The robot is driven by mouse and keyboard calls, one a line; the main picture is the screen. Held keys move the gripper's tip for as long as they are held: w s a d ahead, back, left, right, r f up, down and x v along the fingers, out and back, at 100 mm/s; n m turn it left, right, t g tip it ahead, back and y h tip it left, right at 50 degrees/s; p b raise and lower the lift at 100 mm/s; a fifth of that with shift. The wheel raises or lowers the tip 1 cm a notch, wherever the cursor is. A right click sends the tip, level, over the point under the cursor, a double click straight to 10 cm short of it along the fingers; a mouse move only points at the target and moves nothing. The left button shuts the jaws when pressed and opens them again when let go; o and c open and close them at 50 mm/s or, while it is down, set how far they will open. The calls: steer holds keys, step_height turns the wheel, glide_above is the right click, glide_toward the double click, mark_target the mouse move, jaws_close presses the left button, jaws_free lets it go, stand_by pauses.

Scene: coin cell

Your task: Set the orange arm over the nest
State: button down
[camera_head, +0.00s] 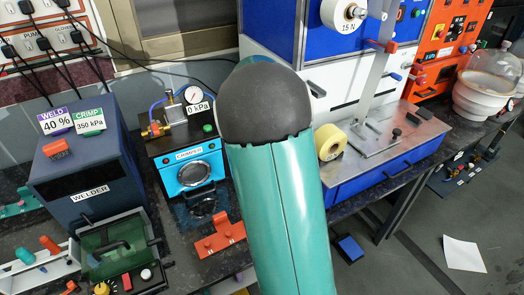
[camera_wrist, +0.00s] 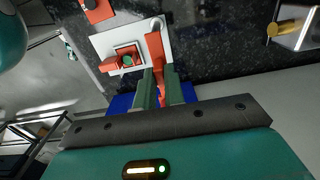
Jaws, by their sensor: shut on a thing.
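In the wrist view, the orange arm (camera_wrist: 155,46) is a narrow bar on a white plate (camera_wrist: 104,42). My gripper (camera_wrist: 162,88) is shut on its near end, with a green-grey finger on each side. The nest (camera_wrist: 127,60) appears as an orange square with a round green piece in it, inside a pale frame. The orange arm lies beside the nest, to its right, and not over it. In the head view, my teal arm link hides my gripper, and I cannot make out the orange arm or the nest.
In the wrist view, an orange block (camera_wrist: 97,10) lies beyond the plate, and a yellow item (camera_wrist: 287,28) is at upper right. In the head view, the crimper (camera_head: 194,172), an orange bracket (camera_head: 220,236) and the welder (camera_head: 88,180) stand left of my arm. A tape roll (camera_head: 329,142) is right.

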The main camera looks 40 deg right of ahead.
steer(key=m, duration=0.3)
steer(key=s+a+m, duration=0.1)
steer(key=m, duration=0.3)
steer(key=s+a+m, duration=0.1)
steer(key=m, duration=0.3)
steer(key=shift+s, duration=0.1)
steer(key=shift+m, duration=0.3)
stand_by(0.3)
steer(key=c, duration=1.5)
jaws_free()
steer(key=shift+r, duration=0.1)
step_height(320, 180, up, 14)
steer(key=shift+f, duration=0.15)
